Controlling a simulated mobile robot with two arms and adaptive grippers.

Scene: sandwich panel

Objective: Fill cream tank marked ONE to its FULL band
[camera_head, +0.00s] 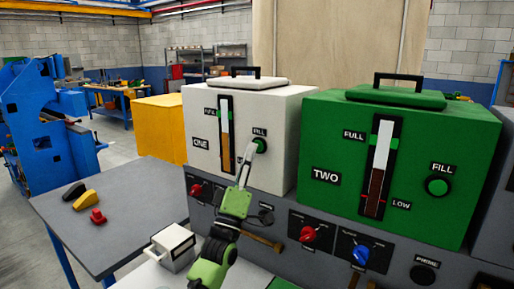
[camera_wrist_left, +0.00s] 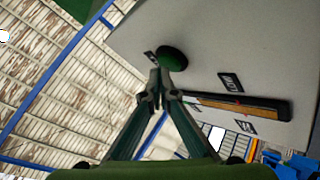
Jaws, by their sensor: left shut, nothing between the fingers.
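The cream tank marked ONE (camera_head: 290,120) stands left of the green tank TWO. Its upright gauge (camera_head: 225,125) has a green FULL band near the top. The orange-brown column ends around mid gauge, below that band. The round green FILL button (camera_head: 260,145) is on the tank's front, right of the gauge. My left gripper (camera_head: 252,150) is shut and empty, its tips right at the button's left edge. In the left wrist view the shut tips (camera_wrist_left: 158,77) point at the green button (camera_wrist_left: 172,59); I cannot tell whether they touch it. My right gripper is not in view.
Green tank TWO (camera_head: 400,150) has its own gauge and FILL button (camera_head: 437,187). Red (camera_head: 308,234) and blue (camera_head: 361,254) knobs sit on the grey panel below. A grey side table (camera_head: 120,215) at left holds yellow, black and red pieces.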

